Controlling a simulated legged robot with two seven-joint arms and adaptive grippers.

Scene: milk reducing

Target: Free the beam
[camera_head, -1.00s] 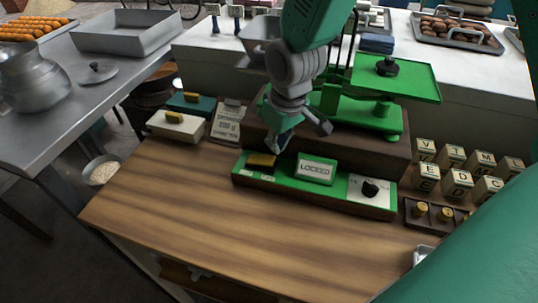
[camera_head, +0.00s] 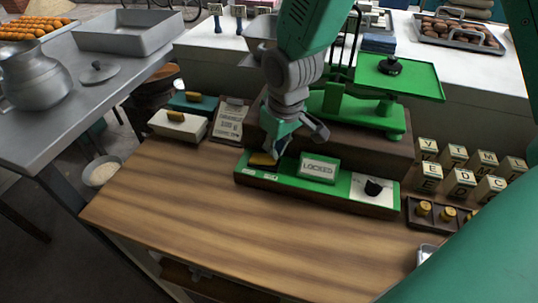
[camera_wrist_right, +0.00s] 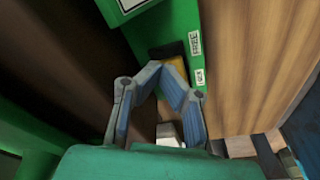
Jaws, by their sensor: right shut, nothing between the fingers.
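A green balance scale (camera_head: 399,85) stands on a dark wooden base. On the green front panel (camera_head: 327,192) are a yellow block (camera_head: 262,158) at the left, a sign reading LOCKED (camera_head: 318,169) in the middle, and a black knob (camera_head: 374,188) on a white plate at the right. My right gripper (camera_head: 279,150) is shut and empty, its fingertips down at the yellow block. In the wrist view the fingertips (camera_wrist_right: 166,67) lie close in front of the yellow block (camera_wrist_right: 181,68); I cannot tell whether they touch it. My left gripper is not in view.
Lettered cubes (camera_head: 461,181) and a tray of brass weights (camera_head: 424,208) stand at the right. A note card (camera_head: 229,122) and a white box (camera_head: 178,125) lie left of the scale. The wooden counter (camera_head: 230,222) in front is clear.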

